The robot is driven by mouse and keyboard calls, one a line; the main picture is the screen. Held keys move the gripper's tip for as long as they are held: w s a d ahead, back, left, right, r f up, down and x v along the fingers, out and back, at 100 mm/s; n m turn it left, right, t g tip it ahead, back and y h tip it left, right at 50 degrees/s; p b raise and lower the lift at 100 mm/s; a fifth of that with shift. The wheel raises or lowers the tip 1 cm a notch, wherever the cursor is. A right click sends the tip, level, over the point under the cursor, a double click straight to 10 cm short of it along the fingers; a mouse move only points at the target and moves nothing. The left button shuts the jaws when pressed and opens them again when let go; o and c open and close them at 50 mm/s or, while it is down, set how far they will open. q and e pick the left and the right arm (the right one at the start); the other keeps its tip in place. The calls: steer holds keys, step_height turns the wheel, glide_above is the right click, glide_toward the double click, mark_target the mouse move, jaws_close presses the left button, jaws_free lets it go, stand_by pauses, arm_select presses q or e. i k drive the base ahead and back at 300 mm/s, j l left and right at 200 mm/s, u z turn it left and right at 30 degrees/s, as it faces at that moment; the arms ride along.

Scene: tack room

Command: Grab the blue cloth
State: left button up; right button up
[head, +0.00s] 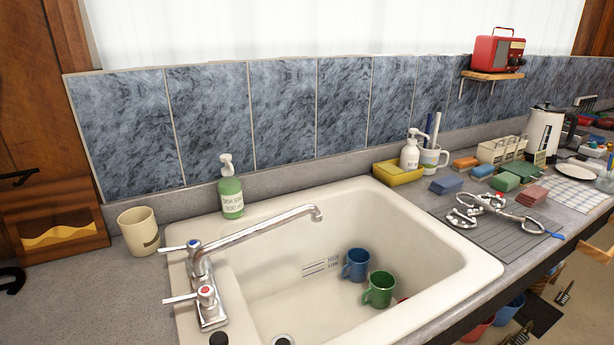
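A small blue folded block (446,184) lies on the counter right of the sink, beside the yellow tray. It looks like a folded cloth or a sponge; I cannot tell which. A second, lighter blue piece (483,171) lies a little further right and back. Neither of my grippers can be made out in the head view.
The white sink (450,265) holds a blue mug (356,265) and a green mug (378,290); its faucet (265,231) stands at the left. Bits on a grey mat (490,236), green folded pieces (506,182) and a kettle (543,133) crowd the right counter.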

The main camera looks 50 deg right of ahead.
mark_target(443, 186)
steer(key=z, duration=2.5)
